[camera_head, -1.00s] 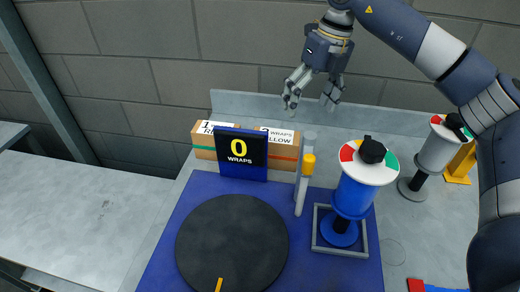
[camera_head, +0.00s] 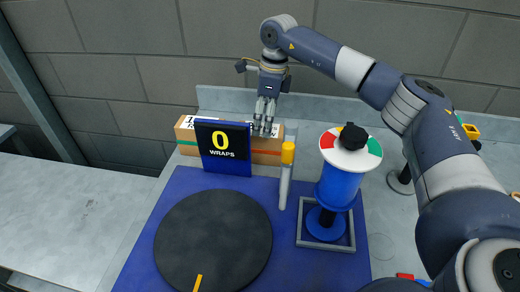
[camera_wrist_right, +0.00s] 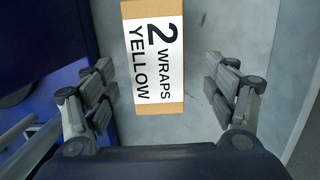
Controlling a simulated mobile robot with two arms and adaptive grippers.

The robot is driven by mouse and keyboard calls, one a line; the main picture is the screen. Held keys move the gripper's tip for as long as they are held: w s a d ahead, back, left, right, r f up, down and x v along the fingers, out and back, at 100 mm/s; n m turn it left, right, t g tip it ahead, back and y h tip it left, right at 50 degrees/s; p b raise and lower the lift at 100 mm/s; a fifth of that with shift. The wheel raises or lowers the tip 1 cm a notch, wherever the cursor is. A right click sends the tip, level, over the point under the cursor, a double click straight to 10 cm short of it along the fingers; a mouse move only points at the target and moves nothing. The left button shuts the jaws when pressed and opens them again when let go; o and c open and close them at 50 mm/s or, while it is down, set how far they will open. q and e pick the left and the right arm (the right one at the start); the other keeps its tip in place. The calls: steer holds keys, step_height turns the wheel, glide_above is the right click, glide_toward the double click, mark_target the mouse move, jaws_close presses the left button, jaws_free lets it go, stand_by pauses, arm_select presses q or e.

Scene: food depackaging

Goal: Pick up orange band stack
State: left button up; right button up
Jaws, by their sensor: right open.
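Two cardboard boxes with white labels stand behind the black sign at the back of the blue mat. The right box (camera_head: 268,152) has an orange-red band along its front and, in the wrist view, a label (camera_wrist_right: 153,62) reading "2 WRAPS YELLOW". The left box (camera_head: 186,136) has a green band. My right gripper (camera_head: 264,129) points down over the right box, its fingers partly hiding the label. In the wrist view my right gripper (camera_wrist_right: 165,95) is open, with a finger on each side of the box and gaps between. My left gripper is not in view.
The "0 WRAPS" sign (camera_head: 223,146) stands in front of the boxes. A black turntable (camera_head: 213,240), a grey post with a yellow top (camera_head: 287,160) and a blue film roll (camera_head: 338,188) occupy the blue mat (camera_head: 160,205). A wall ledge (camera_head: 225,98) runs behind.

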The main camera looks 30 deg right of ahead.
mark_target(262, 130)
steer(key=shift+w+f, duration=0.1)
steer(key=shift+f, duration=0.75)
steer(key=f+b, duration=0.2)
steer(key=a+f+b, duration=0.1)
steer(key=f+b, duration=0.1)
steer(key=f, duration=0.1)
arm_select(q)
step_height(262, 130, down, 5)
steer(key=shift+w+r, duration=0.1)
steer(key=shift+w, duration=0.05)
arm_select(e)
steer(key=shift+r, duration=0.1)
steer(key=shift+c, duration=0.3)
steer(key=c, duration=1.4)
